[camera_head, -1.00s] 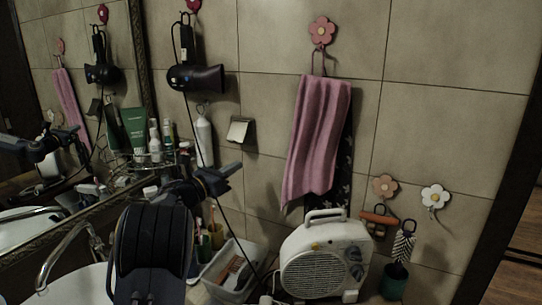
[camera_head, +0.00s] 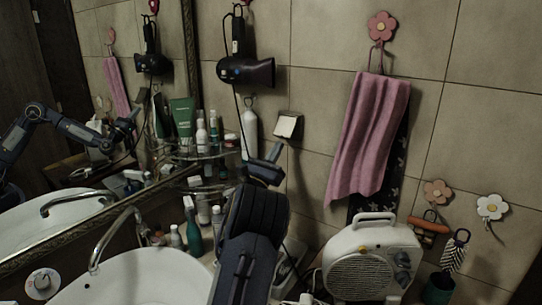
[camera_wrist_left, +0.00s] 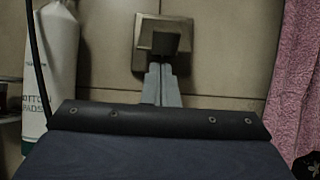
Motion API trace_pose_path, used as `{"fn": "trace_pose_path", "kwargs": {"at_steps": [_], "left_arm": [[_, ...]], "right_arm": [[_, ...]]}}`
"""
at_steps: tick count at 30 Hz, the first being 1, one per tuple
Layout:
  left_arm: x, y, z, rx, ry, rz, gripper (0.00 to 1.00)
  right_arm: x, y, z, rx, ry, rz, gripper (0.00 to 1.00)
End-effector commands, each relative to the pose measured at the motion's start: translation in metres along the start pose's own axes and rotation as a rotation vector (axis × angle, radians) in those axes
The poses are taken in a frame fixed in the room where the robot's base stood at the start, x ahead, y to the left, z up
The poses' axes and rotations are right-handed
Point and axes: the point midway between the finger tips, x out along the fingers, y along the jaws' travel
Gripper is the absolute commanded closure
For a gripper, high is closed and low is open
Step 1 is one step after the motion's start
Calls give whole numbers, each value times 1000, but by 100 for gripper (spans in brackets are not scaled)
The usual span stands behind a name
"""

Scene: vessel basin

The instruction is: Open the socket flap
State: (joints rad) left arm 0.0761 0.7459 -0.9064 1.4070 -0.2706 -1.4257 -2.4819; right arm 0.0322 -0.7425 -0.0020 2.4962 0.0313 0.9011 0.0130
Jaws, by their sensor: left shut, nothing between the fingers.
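The wall socket (camera_head: 289,125) is a small metal plate on the tiles, left of the pink towel. In the left wrist view its square plate (camera_wrist_left: 142,62) shows face on. Its flap (camera_wrist_left: 162,26) stands out from the plate, with a dark area under it; how far it is open is hard to judge. My left gripper (camera_head: 276,152) is just below the socket, fingers shut and empty. In the wrist view its fingertips (camera_wrist_left: 161,70) point up at the plate's lower edge, under the flap; contact is unclear. My right gripper is not in view.
A white bottle (camera_head: 249,130) and a hanging hair dryer (camera_head: 245,72) are left of the socket. The pink towel (camera_head: 368,140) hangs to the right. A white heater (camera_head: 372,262) stands below it. The sink (camera_head: 130,280) and mirror are at left.

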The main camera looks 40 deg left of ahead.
Motion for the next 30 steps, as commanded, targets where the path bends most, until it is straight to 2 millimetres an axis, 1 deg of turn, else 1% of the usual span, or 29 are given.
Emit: {"fn": "trace_pose_path", "kwargs": {"at_steps": [1, 6, 18, 30], "left_arm": [[7, 0, 2, 0, 0, -1, 100], [16, 0, 0, -1, 0, 0, 100], [16, 0, 0, -1, 4, 0, 100], [13, 0, 6, -1, 71, -1, 100]], "right_arm": [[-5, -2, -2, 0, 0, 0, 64], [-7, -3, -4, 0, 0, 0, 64], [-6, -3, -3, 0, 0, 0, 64], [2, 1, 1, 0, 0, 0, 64]]}}
